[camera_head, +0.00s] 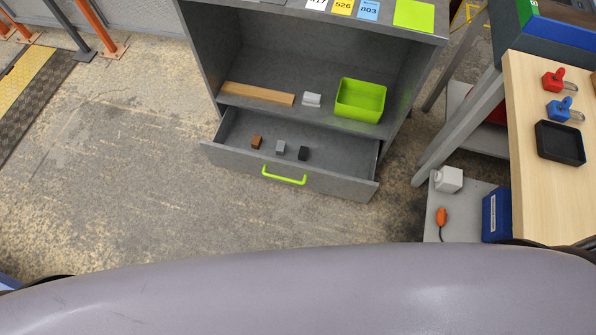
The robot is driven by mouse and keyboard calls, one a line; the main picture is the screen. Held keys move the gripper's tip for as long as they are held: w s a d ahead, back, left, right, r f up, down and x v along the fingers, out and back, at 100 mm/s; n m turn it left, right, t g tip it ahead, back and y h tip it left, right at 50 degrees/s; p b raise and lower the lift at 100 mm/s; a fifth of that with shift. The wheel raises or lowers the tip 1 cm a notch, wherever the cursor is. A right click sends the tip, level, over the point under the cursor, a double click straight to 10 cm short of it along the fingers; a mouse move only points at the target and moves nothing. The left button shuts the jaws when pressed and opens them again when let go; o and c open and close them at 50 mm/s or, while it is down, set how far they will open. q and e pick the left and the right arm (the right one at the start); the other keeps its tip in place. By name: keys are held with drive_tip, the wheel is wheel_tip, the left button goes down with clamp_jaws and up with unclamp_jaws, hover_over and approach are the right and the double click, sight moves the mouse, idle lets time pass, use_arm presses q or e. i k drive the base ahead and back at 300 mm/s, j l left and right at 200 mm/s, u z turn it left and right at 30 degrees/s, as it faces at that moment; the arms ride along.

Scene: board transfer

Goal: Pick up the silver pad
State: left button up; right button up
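An open drawer (335,181) with a green handle (284,175) holds three small blocks in a row: a brown one (257,142), a silver-grey one (280,147) in the middle, and a black one (303,153). The silver-grey block is the likeliest match for the silver pad. A small whitish-silver piece (312,99) also lies on the shelf above, so I cannot be certain which is meant. Both pieces are untouched. Neither of my grippers is in view.
The grey cabinet's shelf also holds a wooden strip (257,94) and a green bin (360,100). Numbered cards (342,6) lie on its top. Floor left of the drawer is clear.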

sight(312, 99)
drive_tip(key=i+j+z, duration=0.15)
drive_tip(key=i, duration=0.4)
drive_tip(key=i+j+z, duration=0.15)
drive_tip(key=i+j, duration=0.3)
